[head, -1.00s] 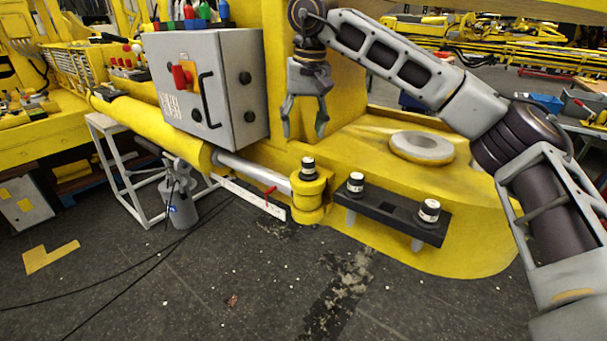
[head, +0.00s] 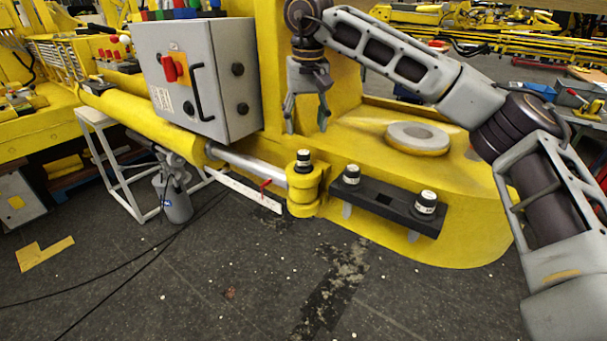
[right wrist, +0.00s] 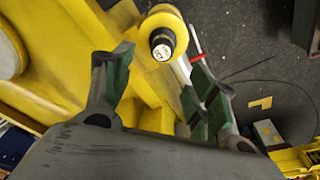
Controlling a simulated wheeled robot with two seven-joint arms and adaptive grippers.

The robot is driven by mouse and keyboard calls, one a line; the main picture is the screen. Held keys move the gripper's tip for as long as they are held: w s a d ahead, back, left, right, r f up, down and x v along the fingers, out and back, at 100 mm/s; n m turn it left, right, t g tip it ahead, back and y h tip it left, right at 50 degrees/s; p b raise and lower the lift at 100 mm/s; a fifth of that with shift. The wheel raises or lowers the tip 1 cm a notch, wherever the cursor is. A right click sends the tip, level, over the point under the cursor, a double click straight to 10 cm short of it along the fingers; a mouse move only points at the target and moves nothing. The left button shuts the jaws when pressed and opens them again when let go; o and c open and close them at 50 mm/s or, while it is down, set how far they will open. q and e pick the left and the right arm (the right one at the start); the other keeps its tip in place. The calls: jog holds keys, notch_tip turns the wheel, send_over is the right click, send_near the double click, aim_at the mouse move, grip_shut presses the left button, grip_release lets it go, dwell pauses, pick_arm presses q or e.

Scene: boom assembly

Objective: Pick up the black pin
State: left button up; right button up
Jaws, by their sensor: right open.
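A black pin (head: 303,161) with a white band stands upright in the yellow eye at the end of a silver cylinder rod. The right wrist view also shows this pin (right wrist: 163,43) end-on, in the gap between the fingers. Two more black pins stand in a black holder (head: 388,205), one at its left (head: 352,174) and one at its right (head: 426,202). My right gripper (head: 307,120) is open and empty, fingers downward, above the pin in the eye and apart from it. My left gripper is in neither view.
A grey control box (head: 200,85) with a red switch stands left of my right gripper. The yellow boom (head: 450,225) with a grey ring (head: 418,137) lies to the right. A white stand (head: 112,160) is at left. The floor in front is open.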

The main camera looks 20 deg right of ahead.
aim_at(303, 153)
jog(key=f, duration=0.3)
jog(key=shift+w+f, duration=0.25)
jog(key=shift+w, duration=0.05)
jog(key=shift+w+f, duration=0.1)
jog(key=shift+f, duration=0.7)
jog(key=shift+f, duration=0.15)
jog(key=shift+f+p, duration=0.45)
jog(key=shift+f, duration=0.15)
jog(key=shift+w+f+p, duration=0.15)
jog(key=shift+f+p, duration=0.05)
jog(key=shift+f, duration=0.75)
jog(key=shift+w+f+p, duration=0.1)
jog(key=shift+f+p, duration=0.1)
jog(key=shift+f, duration=0.7)
jog(key=shift+a, duration=0.1)
